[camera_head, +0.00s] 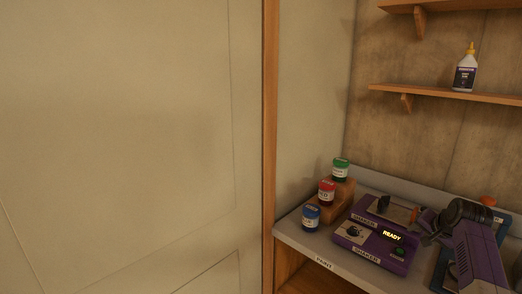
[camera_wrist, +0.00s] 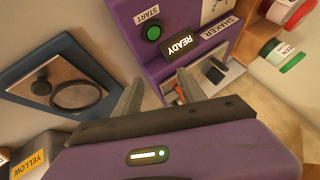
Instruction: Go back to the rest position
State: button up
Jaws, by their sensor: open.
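My gripper (camera_wrist: 158,92) is open in the wrist view, its two grey fingers apart with nothing held between them. It is over the bench beside the purple shaker (camera_wrist: 185,18), whose display reads READY and whose START button is green. In the head view my purple arm and gripper are at the lower right, next to the shaker (camera_head: 368,254). The fingertips are hard to make out there.
Green (camera_head: 341,169), red (camera_head: 326,192) and blue (camera_head: 311,217) paint jars stand on or by a wooden stepped stand left of the shaker. A blue plate with a metal ring (camera_wrist: 77,97) lies nearby. A glue bottle (camera_head: 465,72) stands on a shelf. A pale panel (camera_head: 120,130) fills the left.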

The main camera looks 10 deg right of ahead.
jog(key=shift+n+t+h, duration=0.6)
jog(key=shift+t+h, duration=0.2)
jog(key=shift+t, duration=0.1)
jog(key=a+f, duration=0.1)
jog(key=s+a+f, duration=0.1)
jog(key=f, duration=0.1)
jog(key=shift+s+a+f, duration=0.1)
jog(key=shift+f, duration=0.2)
jog(key=s+a+f, duration=0.1)
jog(key=s+a+n+t, duration=0.1)
jog(key=a, duration=0.1)
jog(key=s+a+f+t+h, duration=0.1)
jog(key=s+a, duration=0.1)
jog(key=shift+f+n, duration=0.3)
jog(key=shift+n, duration=0.1)
jog(key=s+a+r+n+t, duration=0.2)
jog(key=s+a+n+t, duration=0.4)
jog(key=s+a, duration=1.65)
jog(key=s+a+r+n+g+y, duration=0.1)
jog(key=s+a, duration=0.2)
jog(key=s, duration=0.6)
jog(key=s+a+r+n+g+y, duration=0.1)
jog(key=s+a, duration=0.3)
jog(key=s, duration=0.5)
jog(key=s+a+r+n+y, duration=0.1)
jog(key=s+a+r+y, duration=0.1)
jog(key=s, duration=0.7)
jog(key=shift+a+g+y, duration=0.4)
jog(key=shift+a+y, duration=0.25)
jog(key=shift+y, duration=0.05)
